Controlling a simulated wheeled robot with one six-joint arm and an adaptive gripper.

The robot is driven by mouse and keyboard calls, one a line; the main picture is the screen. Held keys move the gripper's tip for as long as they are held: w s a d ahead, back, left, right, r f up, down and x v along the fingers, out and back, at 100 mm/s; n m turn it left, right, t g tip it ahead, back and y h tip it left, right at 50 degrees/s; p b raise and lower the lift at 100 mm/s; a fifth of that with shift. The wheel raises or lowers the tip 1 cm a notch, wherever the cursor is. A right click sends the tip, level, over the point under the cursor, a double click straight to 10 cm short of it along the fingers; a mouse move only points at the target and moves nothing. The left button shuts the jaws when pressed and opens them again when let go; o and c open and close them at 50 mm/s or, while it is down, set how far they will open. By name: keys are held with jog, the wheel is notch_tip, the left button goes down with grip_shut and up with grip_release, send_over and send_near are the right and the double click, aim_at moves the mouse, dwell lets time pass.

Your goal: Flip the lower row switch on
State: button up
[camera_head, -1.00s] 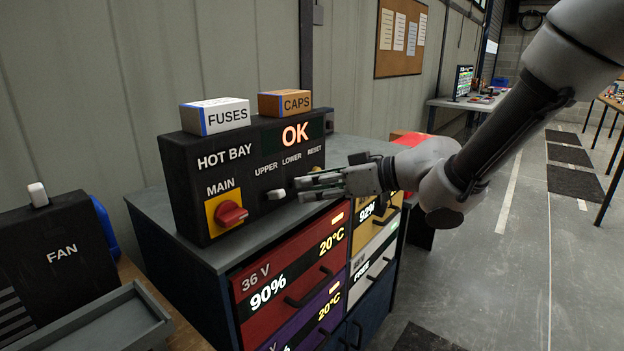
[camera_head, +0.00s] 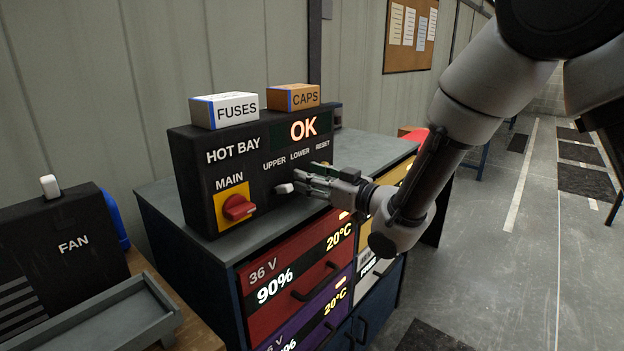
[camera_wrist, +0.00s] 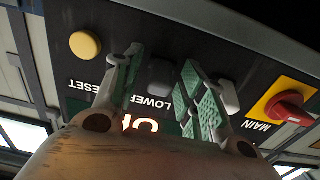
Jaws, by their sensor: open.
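The black HOT BAY panel (camera_head: 190,165) stands on the cabinet and its display reads OK. In the wrist view, which is upside down, the grey LOWER switch (camera_wrist: 160,78) sits between the green-padded fingers of my gripper (camera_wrist: 163,66). The gripper is open around it, with its tips close to the panel; I cannot tell whether either finger touches it. The pale UPPER switch (camera_wrist: 230,96) is just outside one finger; it also shows in the head view (camera_head: 284,188). In the head view my gripper (camera_head: 306,180) hides the LOWER switch. Its on or off position is unclear.
The red MAIN knob (camera_head: 238,207) and yellow RESET button (camera_wrist: 85,44) flank the switches. The FUSES box (camera_head: 224,110) and CAPS box (camera_head: 293,97) sit on the panel. Drawers with handles (camera_head: 315,282) lie below. A FAN unit (camera_head: 75,245) and grey tray (camera_head: 110,315) stand left.

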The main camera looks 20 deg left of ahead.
grip_shut()
jog(key=shift+r+h, duration=0.2)
jog(key=shift+h, duration=0.1)
jog(key=shift+a+g+h, duration=0.1)
jog(key=shift+g+h, duration=0.2)
grip_release()
